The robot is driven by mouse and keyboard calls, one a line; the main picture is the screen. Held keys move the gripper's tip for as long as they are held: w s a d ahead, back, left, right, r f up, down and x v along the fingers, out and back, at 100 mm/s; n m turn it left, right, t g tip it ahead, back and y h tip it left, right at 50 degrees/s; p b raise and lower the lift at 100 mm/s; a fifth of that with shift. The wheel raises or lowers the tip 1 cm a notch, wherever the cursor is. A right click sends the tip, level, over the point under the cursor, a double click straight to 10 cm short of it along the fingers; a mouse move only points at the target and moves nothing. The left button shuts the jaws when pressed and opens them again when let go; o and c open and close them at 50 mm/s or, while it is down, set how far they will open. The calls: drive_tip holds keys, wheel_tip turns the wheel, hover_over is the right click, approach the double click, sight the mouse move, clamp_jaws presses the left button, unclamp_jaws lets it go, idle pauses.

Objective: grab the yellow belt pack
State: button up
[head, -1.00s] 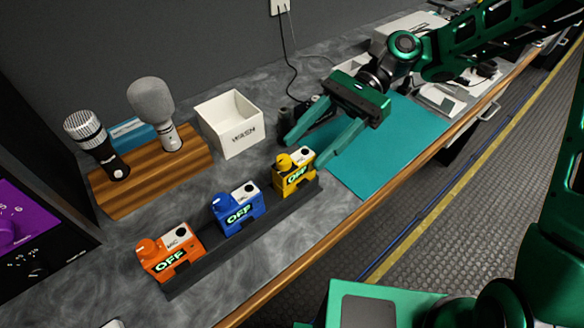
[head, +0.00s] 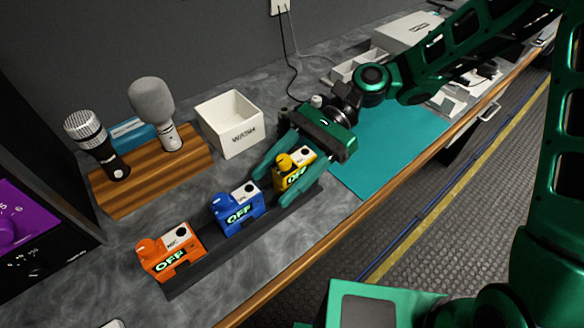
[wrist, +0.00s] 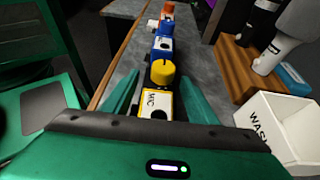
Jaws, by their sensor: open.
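The yellow belt pack (head: 291,172) stands at the far right end of a dark rack (head: 246,226), with a lit OFF label on its front. My green gripper (head: 272,185) is open, its two fingers on either side of the yellow pack. In the wrist view the yellow pack (wrist: 160,92) sits between the fingers, its round yellow knob toward the fingertips, with the gripper (wrist: 157,100) around it. Whether either finger touches it cannot be told. A blue belt pack (head: 237,208) and an orange belt pack (head: 170,252) stand in line on the same rack.
A white WASH box (head: 231,125) stands behind the rack, close to the gripper. A wooden block (head: 140,186) holds two microphones at the left. A teal mat (head: 385,150) lies right of the gripper. The counter's wooden edge (head: 300,262) runs in front.

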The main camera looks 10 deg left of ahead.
drive_tip(key=shift+c, duration=0.4)
drive_tip(key=c, duration=1.2)
